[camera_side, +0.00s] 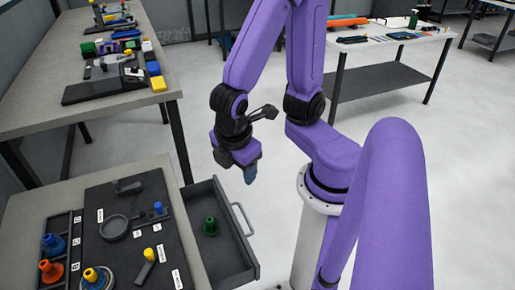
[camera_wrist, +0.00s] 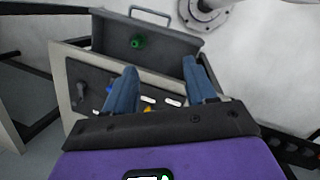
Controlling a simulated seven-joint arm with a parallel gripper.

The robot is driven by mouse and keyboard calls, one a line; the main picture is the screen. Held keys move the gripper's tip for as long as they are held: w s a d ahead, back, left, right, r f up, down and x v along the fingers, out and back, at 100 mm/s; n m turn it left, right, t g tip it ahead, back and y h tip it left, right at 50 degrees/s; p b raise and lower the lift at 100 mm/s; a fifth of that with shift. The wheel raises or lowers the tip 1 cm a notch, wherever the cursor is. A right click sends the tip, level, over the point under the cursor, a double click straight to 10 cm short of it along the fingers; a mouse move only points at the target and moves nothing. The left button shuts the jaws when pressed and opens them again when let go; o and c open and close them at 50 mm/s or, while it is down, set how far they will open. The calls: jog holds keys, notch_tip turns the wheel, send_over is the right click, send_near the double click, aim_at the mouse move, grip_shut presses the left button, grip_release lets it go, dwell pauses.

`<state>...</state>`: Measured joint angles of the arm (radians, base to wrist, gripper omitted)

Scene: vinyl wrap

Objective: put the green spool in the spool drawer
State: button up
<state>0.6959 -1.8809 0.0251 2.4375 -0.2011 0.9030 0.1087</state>
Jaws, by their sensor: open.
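The green spool (camera_side: 210,226) sits inside the open drawer (camera_side: 232,262), toward its left part, and appears upright. In the wrist view the green spool (camera_wrist: 137,42) also lies in the drawer (camera_wrist: 180,44), with nothing held around it. My gripper (camera_side: 250,174) is above the drawer and apart from the spool, to its upper right in the side view. In the wrist view my gripper (camera_wrist: 158,74) has its two blue fingers spread apart with nothing between them.
The bench (camera_side: 40,200) left of the drawer carries a dark mat (camera_side: 125,255) with a round dish, small blocks and labels. A rack beside it holds blue and orange spools (camera_side: 51,271). A second table (camera_side: 110,120) with parts stands behind.

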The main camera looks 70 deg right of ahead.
jog(key=s+d+r+m+y, duration=0.1)
jog(key=s+r+y, duration=0.2)
jog(key=r, duration=0.1)
jog(key=shift+s+d+r+g, duration=0.25)
jog(key=shift+s+d+g, duration=0.05)
jog(key=shift+s+d, duration=0.1)
jog(key=shift+w, duration=0.1)
dwell(1.0)
